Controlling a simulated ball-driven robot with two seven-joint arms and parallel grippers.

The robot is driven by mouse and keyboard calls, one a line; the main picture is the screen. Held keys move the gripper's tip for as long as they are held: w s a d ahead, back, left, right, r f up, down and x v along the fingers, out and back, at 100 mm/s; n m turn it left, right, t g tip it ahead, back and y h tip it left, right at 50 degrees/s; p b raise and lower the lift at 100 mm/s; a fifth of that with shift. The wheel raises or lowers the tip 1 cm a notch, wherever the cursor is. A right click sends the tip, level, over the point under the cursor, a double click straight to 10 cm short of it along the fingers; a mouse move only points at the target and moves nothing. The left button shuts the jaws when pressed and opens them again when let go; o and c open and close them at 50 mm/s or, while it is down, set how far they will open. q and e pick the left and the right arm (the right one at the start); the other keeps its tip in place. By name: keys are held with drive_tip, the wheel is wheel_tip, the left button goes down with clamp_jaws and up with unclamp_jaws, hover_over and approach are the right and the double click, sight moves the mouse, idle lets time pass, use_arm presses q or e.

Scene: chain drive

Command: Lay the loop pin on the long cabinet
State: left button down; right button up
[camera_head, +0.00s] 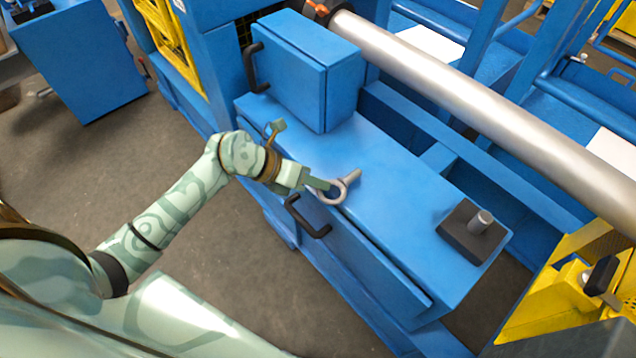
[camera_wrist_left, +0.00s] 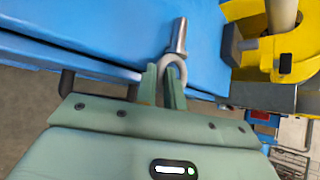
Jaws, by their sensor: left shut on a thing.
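The loop pin (camera_head: 337,189) is a grey metal ring with a short shank. My left gripper (camera_head: 322,187) is shut on its ring, over the front part of the blue long cabinet (camera_head: 385,215). In the left wrist view the loop pin (camera_wrist_left: 178,45) points away from my left gripper (camera_wrist_left: 162,88), its ring between the two fingers. The long cabinet's blue top (camera_wrist_left: 110,30) lies behind it. I cannot tell whether the pin touches the top. My right gripper is not in view.
A blue box with a door (camera_head: 300,75) stands on the cabinet's far left end. A dark block with a metal peg (camera_head: 470,232) sits at its right end. A black handle (camera_head: 305,217) sticks out from the front. The top between box and block is clear.

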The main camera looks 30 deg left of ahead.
use_arm(q)
drive_tip(key=shift+f, duration=0.3)
drive_tip(key=c, duration=1.8)
unclamp_jaws()
